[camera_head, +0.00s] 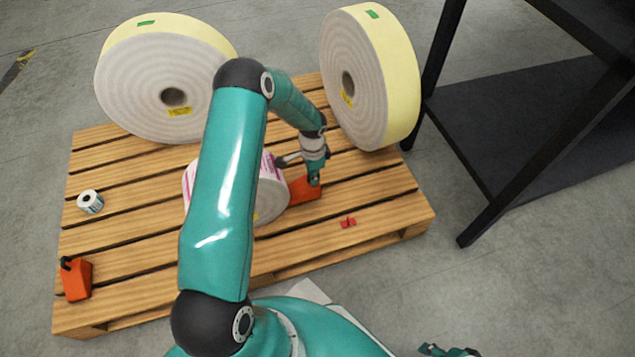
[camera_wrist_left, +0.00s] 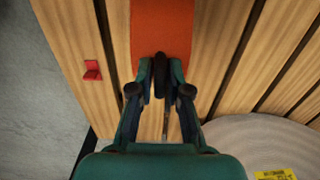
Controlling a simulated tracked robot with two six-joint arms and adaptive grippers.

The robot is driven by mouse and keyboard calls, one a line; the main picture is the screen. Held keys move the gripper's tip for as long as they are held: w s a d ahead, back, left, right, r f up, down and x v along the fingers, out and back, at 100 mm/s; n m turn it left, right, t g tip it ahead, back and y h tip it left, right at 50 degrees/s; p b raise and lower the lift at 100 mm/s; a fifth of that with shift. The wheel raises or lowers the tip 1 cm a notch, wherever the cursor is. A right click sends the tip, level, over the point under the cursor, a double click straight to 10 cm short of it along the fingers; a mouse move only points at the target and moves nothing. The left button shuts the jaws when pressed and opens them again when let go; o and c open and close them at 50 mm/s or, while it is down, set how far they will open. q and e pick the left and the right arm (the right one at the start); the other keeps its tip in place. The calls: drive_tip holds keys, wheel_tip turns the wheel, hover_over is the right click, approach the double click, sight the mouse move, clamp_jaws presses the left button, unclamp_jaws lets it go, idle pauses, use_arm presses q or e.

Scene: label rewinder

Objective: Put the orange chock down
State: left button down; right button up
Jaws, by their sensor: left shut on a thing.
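An orange chock (camera_head: 306,191) is at the right side of a smaller label roll (camera_head: 272,200) on the wooden pallet (camera_head: 375,205). My left gripper (camera_head: 315,180) is shut on it from above. In the left wrist view, the fingers (camera_wrist_left: 160,90) close on the black handle (camera_wrist_left: 160,68) of the orange chock (camera_wrist_left: 162,28). I cannot tell whether its underside touches the boards. A second orange chock (camera_head: 77,281) with a black handle stands at the pallet's front left. A small part of my right gripper (camera_head: 448,350) shows at the bottom edge; its jaws are unclear.
Two large rolls (camera_head: 125,85) (camera_head: 395,75) stand upright at the back of the pallet. A small label roll (camera_head: 90,201) is on the left, and a small red piece (camera_head: 348,222) lies at front right. A dark metal frame (camera_head: 480,135) stands right of the pallet.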

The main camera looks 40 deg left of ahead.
use_arm(q)
drive_tip(key=shift+f, duration=0.4)
use_arm(e)
drive_tip(key=shift+f, duration=0.25)
use_arm(q)
drive_tip(key=shift+f+b, duration=0.5)
drive_tip(key=shift+f, duration=0.05)
use_arm(e)
drive_tip(key=shift+f, duration=0.55)
use_arm(q)
drive_tip(key=shift+f, duration=0.1)
drive_tip(key=c, duration=1.1)
unclamp_jaws()
drive_tip(key=shift+s+f, duration=0.1)
drive_tip(key=shift+s, duration=0.1)
